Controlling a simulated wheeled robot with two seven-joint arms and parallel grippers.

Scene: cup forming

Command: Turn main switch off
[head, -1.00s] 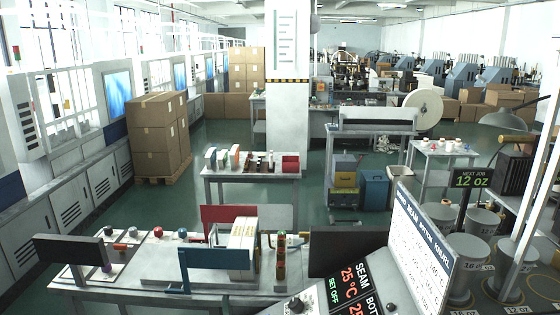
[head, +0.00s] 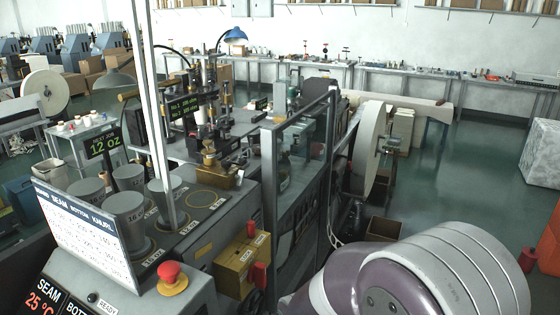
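A yellow switch box (head: 240,262) with red handle parts sits on the side of the grey machine, low in the middle of the head view. One red part (head: 251,229) is at its top and a red lever (head: 259,275) hangs at its lower right. Small labels on it are too small to read, so I cannot tell the switch's setting. A red mushroom button (head: 170,272) on a yellow base stands on the control panel to its left. My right arm's purple and white links fill the bottom right, apart from the box in the picture. Neither gripper is in view.
A slanted board (head: 82,229) with printed settings and grey cup-size pots (head: 125,212) stand left of the box. A dark frame guard (head: 300,170) and a large paper roll (head: 369,150) are behind and right.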

